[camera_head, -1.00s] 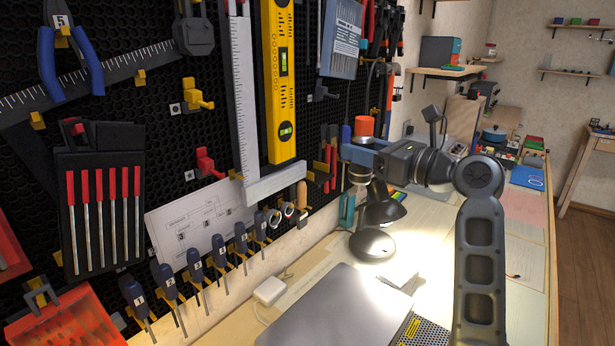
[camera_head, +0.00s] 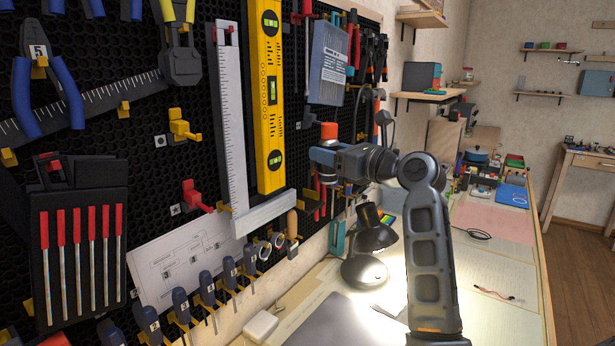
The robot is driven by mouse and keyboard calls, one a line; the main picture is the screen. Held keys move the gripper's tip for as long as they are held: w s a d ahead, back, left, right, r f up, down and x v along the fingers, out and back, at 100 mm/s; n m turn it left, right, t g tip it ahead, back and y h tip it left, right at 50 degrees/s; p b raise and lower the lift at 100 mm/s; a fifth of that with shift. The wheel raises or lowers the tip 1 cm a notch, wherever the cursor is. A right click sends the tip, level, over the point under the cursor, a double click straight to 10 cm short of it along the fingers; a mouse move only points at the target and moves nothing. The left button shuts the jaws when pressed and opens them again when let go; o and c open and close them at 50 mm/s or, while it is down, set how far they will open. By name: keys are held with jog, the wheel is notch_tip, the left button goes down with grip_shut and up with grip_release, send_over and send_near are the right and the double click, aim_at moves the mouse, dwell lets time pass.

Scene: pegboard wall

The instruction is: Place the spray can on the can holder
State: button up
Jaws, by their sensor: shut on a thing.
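The spray can shows its orange-red cap (camera_head: 329,130) above my gripper (camera_head: 325,156), near the pegboard's far part. My gripper is shut around the can, which looks about upright. The fingers hide most of the can's body. I cannot clearly tell which fitting is the can holder. A yellow bracket (camera_head: 182,125) and a red bracket (camera_head: 194,196) stick out from the pegboard, both empty, well to the left of my gripper.
A yellow level (camera_head: 268,60) and a metal square (camera_head: 233,150) hang left of my gripper. A black desk lamp (camera_head: 370,235) stands below it. Several screwdrivers (camera_head: 207,290) hang low on the board. Pliers and other tools crowd the board behind the can.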

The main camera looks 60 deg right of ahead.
aim_at(296, 174)
jog(key=x, duration=0.3)
jog(key=a+x, duration=0.1)
jog(key=x, duration=0.1)
jog(key=shift+w+r, duration=0.1)
jog(key=shift+w, duration=0.35)
notch_tip(296, 174, down, 7)
jog(key=shift+s+d+r, duration=0.1)
jog(key=shift+s, duration=0.1)
jog(key=shift+w+f, duration=0.2)
jog(key=shift+f, duration=0.1)
jog(key=o, duration=1)
jog(key=shift+s, duration=0.1)
jog(key=v, duration=1.1)
jog(key=shift+s+b, duration=0.35)
